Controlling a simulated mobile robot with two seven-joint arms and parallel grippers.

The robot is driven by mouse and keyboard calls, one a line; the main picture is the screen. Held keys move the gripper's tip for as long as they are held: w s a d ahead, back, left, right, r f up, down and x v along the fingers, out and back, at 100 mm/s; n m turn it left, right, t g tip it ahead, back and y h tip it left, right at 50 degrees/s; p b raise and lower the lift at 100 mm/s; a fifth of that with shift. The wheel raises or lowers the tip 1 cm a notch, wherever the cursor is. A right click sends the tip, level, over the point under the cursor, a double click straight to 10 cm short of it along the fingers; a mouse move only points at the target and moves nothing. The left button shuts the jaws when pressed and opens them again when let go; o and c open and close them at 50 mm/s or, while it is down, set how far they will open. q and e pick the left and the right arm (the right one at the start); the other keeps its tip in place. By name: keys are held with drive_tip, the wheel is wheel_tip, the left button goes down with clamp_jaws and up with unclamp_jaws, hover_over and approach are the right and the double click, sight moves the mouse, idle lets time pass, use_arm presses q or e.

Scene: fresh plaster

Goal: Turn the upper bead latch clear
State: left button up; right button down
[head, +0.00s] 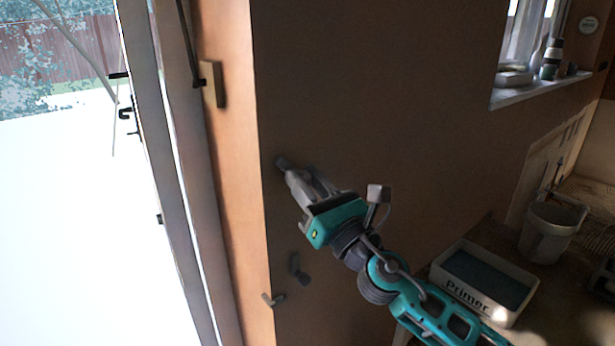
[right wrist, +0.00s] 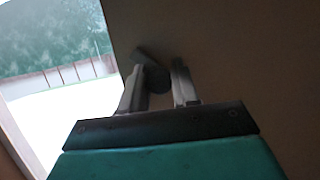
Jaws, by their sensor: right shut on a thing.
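The upper bead latch (head: 282,161) is a small dark grey piece on the brown wall face, near its left edge. My right gripper (head: 292,176) reaches it from the lower right and is shut on it. In the right wrist view the latch (right wrist: 152,66) shows as a dark, tilted tab with a rounded body between my two grey fingers (right wrist: 158,88). The fingers hide part of it. A second dark latch (head: 298,268) sits lower on the same face, apart from my gripper. My left gripper is not in view.
A pale handle (head: 272,299) juts from the wall edge below. A wooden block (head: 211,84) is on the orange reveal at upper left. At right are a Primer tray (head: 446,268), a bucket (head: 548,232) and a window sill (head: 530,94) with bottles.

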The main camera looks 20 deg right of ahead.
drive_tip(key=m+h, duration=0.1)
drive_tip(key=m, duration=0.1)
drive_tip(key=m+h+p, duration=0.1)
drive_tip(key=m, duration=0.1)
drive_tip(key=m+h+p, duration=0.1)
drive_tip(key=m, duration=0.1)
drive_tip(key=shift+r+m+t, duration=0.3)
drive_tip(key=shift+m, duration=0.1)
drive_tip(key=shift+m+h+p, duration=1)
drive_tip(key=shift+m+h, duration=0.4)
drive_tip(key=shift+m, duration=1.2)
drive_tip(key=c, duration=1.2)
unclamp_jaws()
drive_tip(key=o, duration=0.3)
drive_tip(key=shift+w+a+f, duration=0.1)
drive_tip(key=shift+f, duration=0.05)
drive_tip(key=shift+o, duration=0.2)
